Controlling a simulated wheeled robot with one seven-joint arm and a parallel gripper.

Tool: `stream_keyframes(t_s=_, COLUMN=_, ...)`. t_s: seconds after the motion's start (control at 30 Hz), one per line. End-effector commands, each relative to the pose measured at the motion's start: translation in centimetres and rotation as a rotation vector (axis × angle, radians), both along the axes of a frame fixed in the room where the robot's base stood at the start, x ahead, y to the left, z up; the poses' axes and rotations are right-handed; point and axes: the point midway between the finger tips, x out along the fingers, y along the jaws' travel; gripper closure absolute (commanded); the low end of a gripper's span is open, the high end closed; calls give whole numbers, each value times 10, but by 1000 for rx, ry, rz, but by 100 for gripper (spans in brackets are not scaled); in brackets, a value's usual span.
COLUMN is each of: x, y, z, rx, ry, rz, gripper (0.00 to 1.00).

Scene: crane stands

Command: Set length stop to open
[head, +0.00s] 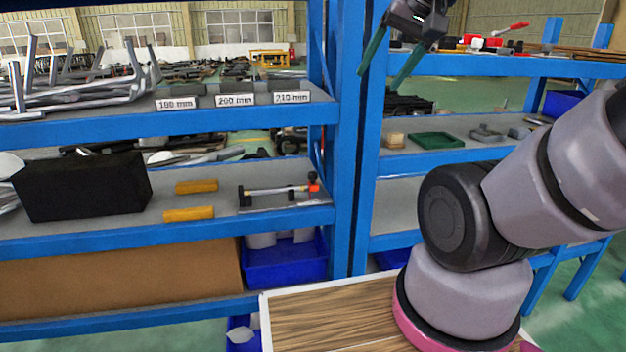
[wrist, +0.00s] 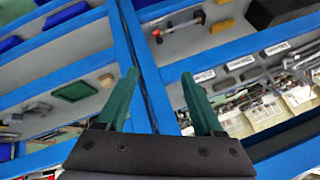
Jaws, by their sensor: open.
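What looks like the length stop (head: 278,191) is a thin rod fixture lying on the middle left shelf, with a black end piece at its left and an orange-red and black knob at its right. It also shows small in the wrist view (wrist: 180,25), near the top. Its exact setting is too small to tell. My gripper (head: 380,78) is high at the top of the head view, in front of the blue rack post. Its two green fingers are spread apart and empty, also in the wrist view (wrist: 159,78). It is well apart from the fixture.
Labels such as 200 mm (head: 235,100) line the upper left shelf. A black box (head: 82,186) and two yellow blocks (head: 188,213) are left of the fixture. Blue posts (head: 345,150) divide the racks. A green tray (head: 436,140) sits on the right rack.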

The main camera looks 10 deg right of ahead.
Motion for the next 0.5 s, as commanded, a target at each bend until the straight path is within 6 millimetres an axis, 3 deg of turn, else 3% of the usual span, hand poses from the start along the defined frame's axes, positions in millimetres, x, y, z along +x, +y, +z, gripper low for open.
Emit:
stream_keyframes(t_s=0.33, x=3, y=0, z=-4, rx=-19, ry=17, rz=20, gripper=31)
stream_keyframes(t_s=0.5, x=19, y=-4, z=-30, rx=-162, ry=129, rz=157, gripper=31)
